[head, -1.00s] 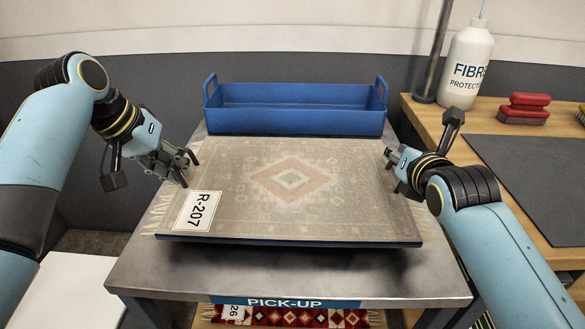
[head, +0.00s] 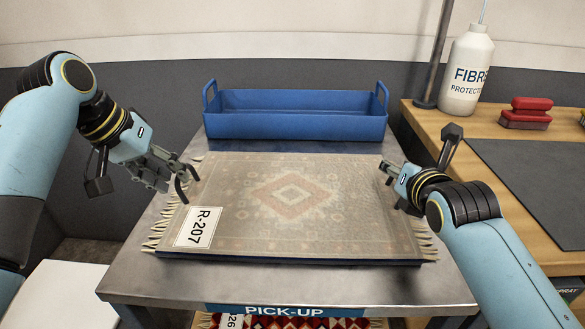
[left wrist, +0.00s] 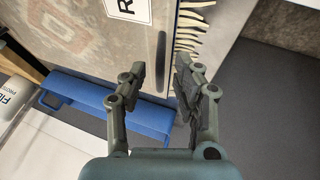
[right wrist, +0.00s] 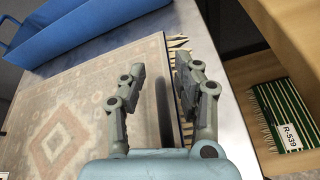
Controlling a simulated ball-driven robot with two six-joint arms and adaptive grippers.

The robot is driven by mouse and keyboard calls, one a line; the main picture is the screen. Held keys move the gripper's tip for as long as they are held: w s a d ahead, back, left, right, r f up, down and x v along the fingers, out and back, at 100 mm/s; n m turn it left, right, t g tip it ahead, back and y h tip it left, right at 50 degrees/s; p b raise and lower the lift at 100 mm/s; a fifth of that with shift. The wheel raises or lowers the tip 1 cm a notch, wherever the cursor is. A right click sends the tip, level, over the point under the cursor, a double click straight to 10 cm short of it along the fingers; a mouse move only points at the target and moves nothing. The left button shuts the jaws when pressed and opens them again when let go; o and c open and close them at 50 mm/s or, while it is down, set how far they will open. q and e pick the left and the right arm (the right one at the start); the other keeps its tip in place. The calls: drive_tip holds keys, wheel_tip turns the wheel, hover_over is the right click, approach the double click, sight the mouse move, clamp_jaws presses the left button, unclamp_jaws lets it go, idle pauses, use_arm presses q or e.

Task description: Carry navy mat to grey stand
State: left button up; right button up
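The navy mat (head: 300,262) shows only as a thin dark edge under a faded, fringed rug (head: 290,222) tagged R-207, which covers the rest of it. Both appear to lie flat on the grey metal stand (head: 135,275), which has a PICK-UP sign. My left gripper (head: 181,185) is open at the left edge; in the left wrist view its fingers (left wrist: 170,80) stand apart beside a dark handle-like bar (left wrist: 161,60). My right gripper (head: 391,183) is at the right edge. In the right wrist view its fingers (right wrist: 160,80) are apart, with a similar dark bar (right wrist: 163,105) between them.
A blue tray (head: 295,127) stands behind the rug. A wooden bench at right holds a white bottle (head: 467,80), a red brush (head: 527,112) and a dark pad (head: 535,180). A patterned red rug (head: 290,321) lies below the stand. Bare metal shows at its front.

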drive_tip(key=shift+s+r, duration=0.15)
drive_tip(key=shift+s, duration=0.15)
use_arm(q)
drive_tip(key=v, duration=0.9)
use_arm(e)
drive_tip(key=v, duration=1.1)
drive_tip(key=shift+s+r, duration=0.1)
drive_tip(key=shift+s, duration=0.05)
